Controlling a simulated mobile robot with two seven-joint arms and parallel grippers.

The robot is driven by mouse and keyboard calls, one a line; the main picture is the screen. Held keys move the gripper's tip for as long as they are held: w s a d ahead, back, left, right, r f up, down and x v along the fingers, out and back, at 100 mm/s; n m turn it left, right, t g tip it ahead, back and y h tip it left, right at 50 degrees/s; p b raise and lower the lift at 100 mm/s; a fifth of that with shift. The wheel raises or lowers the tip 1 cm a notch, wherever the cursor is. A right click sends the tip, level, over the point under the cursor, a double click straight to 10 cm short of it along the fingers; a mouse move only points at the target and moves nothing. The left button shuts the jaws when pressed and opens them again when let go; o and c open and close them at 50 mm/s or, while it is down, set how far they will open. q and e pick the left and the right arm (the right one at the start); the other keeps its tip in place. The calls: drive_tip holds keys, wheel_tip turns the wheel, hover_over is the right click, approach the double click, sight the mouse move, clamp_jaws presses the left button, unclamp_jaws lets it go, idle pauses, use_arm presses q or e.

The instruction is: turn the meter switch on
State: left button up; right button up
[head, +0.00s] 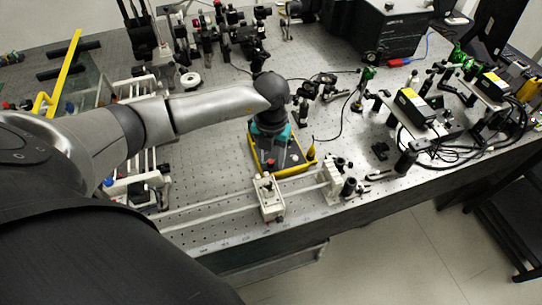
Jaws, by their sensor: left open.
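The meter (295,157) appears to be the dark, flat unit with yellow edges lying on the perforated metal bench top (215,160), right of the picture's middle. My left arm reaches in from the left, and its wrist bends down over this unit. My left gripper (269,165) points down at it, with open jaws and nothing seen between them. The gripper covers much of the unit's face, so its switch cannot be made out. Whether the fingertips touch it, I cannot tell. My right gripper does not show.
Optical mounts and yellow-topped boxes (415,105) with loose cables crowd the right. A large black box (385,30) stands behind. Bare bench lies left of the meter.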

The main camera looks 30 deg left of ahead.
use_arm(q)
clamp_jaws()
idle(0.3)
drive_tip(key=shift+m, duration=0.5)
drive_tip(key=m+b, duration=0.2)
drive_tip(key=m, duration=0.1)
drive_tip(key=m+b, duration=0.2)
drive_tip(key=m, duration=0.1)
drive_tip(key=shift+m, duration=0.3)
drive_tip(key=m+b, duration=0.2)
drive_tip(key=m, duration=0.1)
drive_tip(key=shift+m+b, duration=0.75)
drive_tip(key=shift+m, duration=0.85)
